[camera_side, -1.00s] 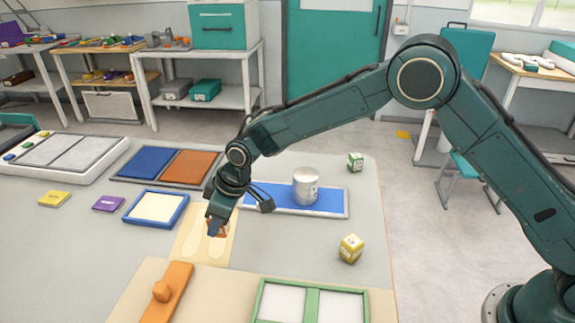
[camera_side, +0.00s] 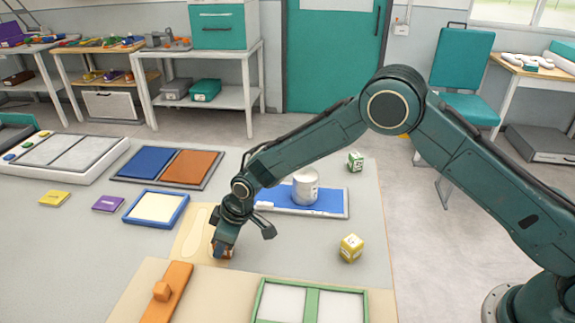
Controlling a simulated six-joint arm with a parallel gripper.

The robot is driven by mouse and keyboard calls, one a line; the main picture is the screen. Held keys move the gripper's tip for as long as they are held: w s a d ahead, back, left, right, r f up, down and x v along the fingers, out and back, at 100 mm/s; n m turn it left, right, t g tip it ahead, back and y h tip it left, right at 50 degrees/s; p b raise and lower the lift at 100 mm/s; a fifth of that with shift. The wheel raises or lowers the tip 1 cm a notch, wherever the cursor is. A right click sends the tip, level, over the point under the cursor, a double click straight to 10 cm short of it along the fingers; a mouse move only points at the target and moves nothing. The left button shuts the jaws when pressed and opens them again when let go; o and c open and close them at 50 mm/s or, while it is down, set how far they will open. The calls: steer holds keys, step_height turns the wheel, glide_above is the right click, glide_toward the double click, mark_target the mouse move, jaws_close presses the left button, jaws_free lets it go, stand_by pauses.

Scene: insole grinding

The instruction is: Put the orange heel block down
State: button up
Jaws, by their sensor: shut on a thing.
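My gripper (camera_side: 222,250) points down over the right part of the pale insole board (camera_side: 190,238). It is shut on the orange heel block (camera_side: 229,254), and only a small orange-brown part of the block shows between the fingers. The block is low, at or just above the board; I cannot tell whether it touches. A pale insole shape (camera_side: 197,233) shows on the board to the left of my gripper. The insole shape on the right is mostly hidden by my gripper.
An orange bar with a knob (camera_side: 176,290) lies in front, beside a green-framed tray (camera_side: 312,285). A blue-framed pad (camera_side: 183,211) is at left. A grey-white cup (camera_side: 306,186) stands on a blue mat (camera_side: 334,201) behind. A yellow cube (camera_side: 351,247) is at right.

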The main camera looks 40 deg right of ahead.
steer(key=shift+f, duration=0.15)
steer(key=o, duration=1)
steer(key=shift+v, duration=6.2)
steer(key=shift+w, duration=0.1)
